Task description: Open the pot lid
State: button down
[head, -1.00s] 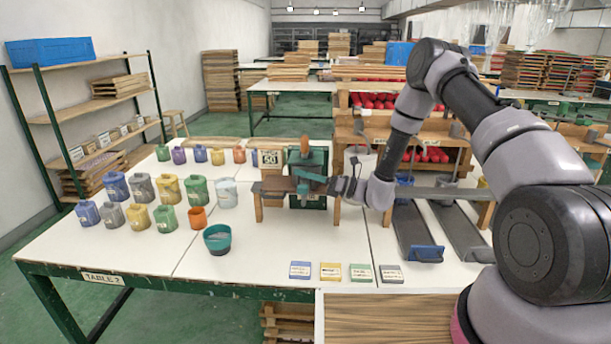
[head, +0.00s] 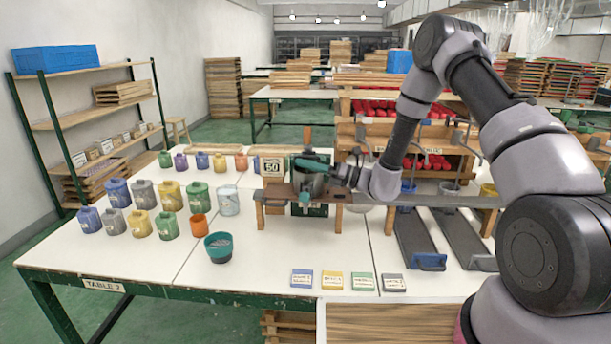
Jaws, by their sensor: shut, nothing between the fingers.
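A grey pot (head: 309,184) sits in the brown wooden stand (head: 275,194) on the white table. A flat teal piece that looks like the pot's lid (head: 311,164) shows over the pot's top, slightly tilted. I cannot tell whether it touches the rim. My gripper (head: 337,174) is at the right side of the pot, close to the lid's right end. Its fingers are shut and hold nothing. The fingertips are small and partly merge with the teal piece, so contact is unclear.
Several coloured jugs (head: 169,195) stand on the left of the table (head: 160,262). A teal bowl (head: 218,247) and an orange cup (head: 200,227) stand left of the stand. Labelled cards (head: 332,281) lie at the front edge. Dark trays (head: 413,237) lie at the right.

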aim_at(306, 139)
jog(key=w+r+m, duration=0.1)
jog(key=r, duration=0.1)
jog(key=w+r+m, duration=0.1)
jog(key=r+m, duration=0.1)
jog(key=w+r+m+h, duration=0.1)
jog(key=r+m, duration=0.1)
jog(key=shift+r+t, duration=0.35)
jog(key=shift+t, duration=0.05)
jog(key=w+r+m, duration=0.2)
jog(key=w+r+m+h, duration=0.1)
jog(key=w+m, duration=0.1)
jog(key=shift+w+d+r, duration=0.15)
jog(key=shift+w+r, duration=0.1)
jog(key=shift+r, duration=0.15)
jog(key=shift+w+r+m, duration=0.15)
jog(key=shift+w+m, duration=0.15)
jog(key=shift+w+r, duration=0.4)
jog(key=shift+w, duration=0.45)
jog(key=shift+r, duration=0.1)
